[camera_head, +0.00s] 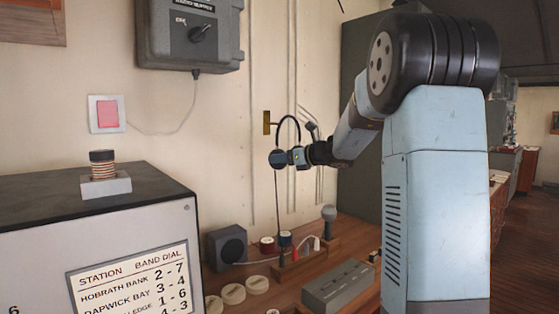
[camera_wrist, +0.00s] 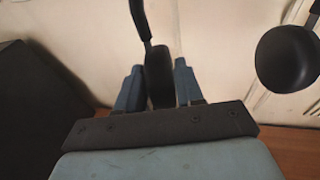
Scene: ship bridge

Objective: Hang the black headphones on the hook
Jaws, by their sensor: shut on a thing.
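The black headphones (camera_head: 289,117) are held up by the wall, headband arched upward. My gripper (camera_head: 290,158) is shut on one ear cup. In the wrist view the two blue fingers stand on either side of this ear cup (camera_wrist: 158,78), with the headband rising above it. The other ear cup (camera_wrist: 287,58) is free at the right of that view. The brass hook (camera_head: 266,122) is on the wall, its peg reaching right toward the upper headband. I cannot tell whether the band is over the peg, in front of it or touching it. The hook is not visible in the wrist view.
A wooden desk (camera_head: 345,235) below holds a speaker (camera_head: 227,248), a microphone (camera_head: 329,214), a grey box (camera_head: 338,286) and several small items. A grey cabinet (camera_head: 40,240) stands at left front. A wall box (camera_head: 190,33) hangs upper left. Pipes run along the wall.

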